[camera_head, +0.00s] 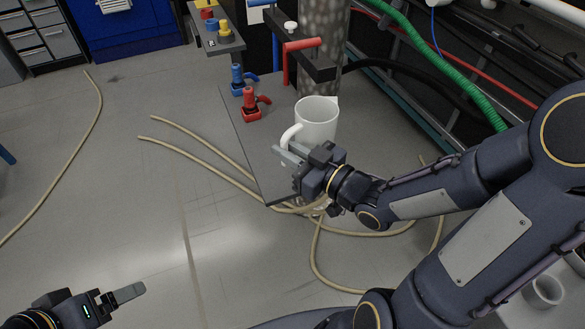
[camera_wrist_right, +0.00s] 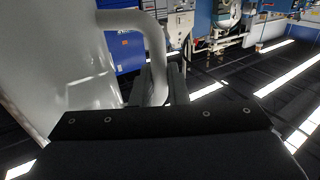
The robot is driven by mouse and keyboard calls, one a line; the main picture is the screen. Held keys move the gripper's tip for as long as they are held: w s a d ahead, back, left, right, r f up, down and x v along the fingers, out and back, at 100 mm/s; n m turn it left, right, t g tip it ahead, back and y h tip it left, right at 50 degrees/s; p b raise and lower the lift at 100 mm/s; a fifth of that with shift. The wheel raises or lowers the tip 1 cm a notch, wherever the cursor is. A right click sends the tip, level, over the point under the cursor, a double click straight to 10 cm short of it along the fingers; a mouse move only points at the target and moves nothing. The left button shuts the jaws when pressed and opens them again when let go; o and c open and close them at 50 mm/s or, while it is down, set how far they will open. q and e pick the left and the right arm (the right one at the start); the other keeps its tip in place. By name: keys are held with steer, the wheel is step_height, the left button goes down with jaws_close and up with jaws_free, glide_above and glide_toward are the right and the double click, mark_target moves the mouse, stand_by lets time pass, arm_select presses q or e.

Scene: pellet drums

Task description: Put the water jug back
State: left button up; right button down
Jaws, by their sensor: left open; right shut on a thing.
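The water jug (camera_head: 318,117) is white, with an open top and a side handle, and looks upright at the grey bench plate. I cannot tell whether its base touches the plate. My right gripper (camera_head: 286,154) is at the handle side and shut on the handle. In the right wrist view the jug's body (camera_wrist_right: 70,60) fills the left side. Its handle (camera_wrist_right: 158,60) runs down between the fingers of my right gripper (camera_wrist_right: 162,85). My left gripper (camera_head: 125,293) is open and empty at the lower left, over the floor.
The grey plate (camera_head: 262,165) carries a red valve (camera_head: 250,104) and a blue valve (camera_head: 238,78). A speckled column (camera_head: 322,45) stands behind the jug. Tan hoses (camera_head: 190,150) lie on the floor. A white cup-like container (camera_head: 543,291) is at the lower right.

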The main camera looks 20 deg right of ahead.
steer(key=shift+n+y, duration=0.3)
steer(key=shift+y, duration=0.2)
steer(key=w+f, duration=0.4)
steer(key=w+f+b, duration=0.1)
steer(key=w+f, duration=0.3)
steer(key=f, duration=0.1)
steer(key=w+f+b, duration=0.1)
steer(key=w+f, duration=0.2)
steer(key=f, duration=0.1)
steer(key=shift+w+a+f, duration=0.15)
steer(key=shift+w+a, duration=0.05)
steer(key=shift+w, duration=0.2)
steer(key=shift+f+b, duration=0.2)
steer(key=shift+b, duration=0.15)
steer(key=c, duration=1.4)
jaws_free()
